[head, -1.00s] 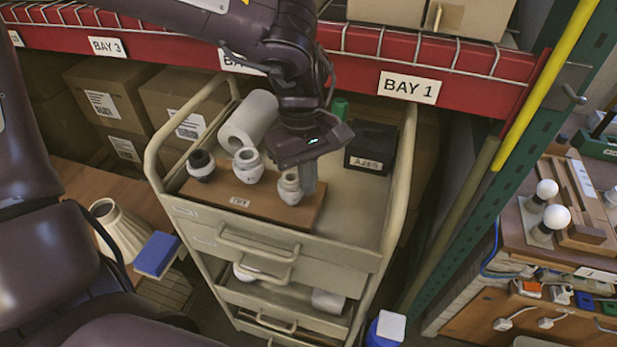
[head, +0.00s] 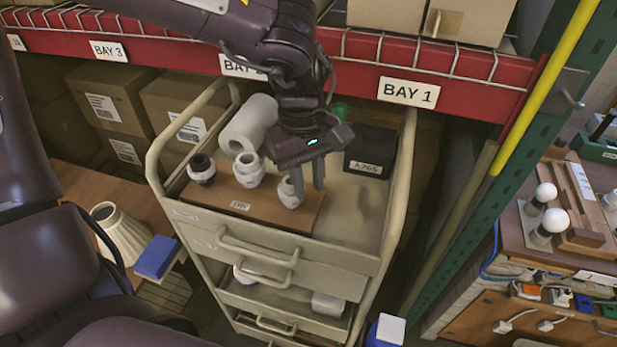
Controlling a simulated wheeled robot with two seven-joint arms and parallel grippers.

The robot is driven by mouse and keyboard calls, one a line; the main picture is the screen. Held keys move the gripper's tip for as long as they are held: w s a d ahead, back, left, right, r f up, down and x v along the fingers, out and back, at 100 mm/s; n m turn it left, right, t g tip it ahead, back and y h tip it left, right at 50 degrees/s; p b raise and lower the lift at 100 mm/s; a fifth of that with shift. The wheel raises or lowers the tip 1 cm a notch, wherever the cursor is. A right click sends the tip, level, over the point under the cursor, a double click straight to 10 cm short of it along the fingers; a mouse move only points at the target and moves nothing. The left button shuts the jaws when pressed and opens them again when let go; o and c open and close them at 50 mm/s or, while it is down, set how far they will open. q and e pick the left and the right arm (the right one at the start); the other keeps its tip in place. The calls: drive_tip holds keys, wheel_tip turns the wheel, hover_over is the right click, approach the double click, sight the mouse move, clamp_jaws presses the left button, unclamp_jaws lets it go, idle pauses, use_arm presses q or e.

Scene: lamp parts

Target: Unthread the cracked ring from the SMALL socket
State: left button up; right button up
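Three sockets stand in a row on a brown wooden board on the cart top. My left gripper (head: 309,188) points down just right of the right socket. Its two fingers are apart, with no object visible between them; the near finger overlaps the socket's edge, and contact cannot be told. My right gripper is out of view.
The board (head: 240,206) lies on the cart (head: 360,235). The cart's raised rails flank the top. Free room lies right of the board. A lampshade (head: 120,235) stands at left.

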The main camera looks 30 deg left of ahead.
use_arm(q)
drive_tip(key=shift+r, duration=0.1)
wheel_tip(320, 180, up, 8)
drive_tip(key=a, duration=0.1)
drive_tip(key=shift+w+f, duration=0.25)
drive_tip(key=shift+w, duration=0.05)
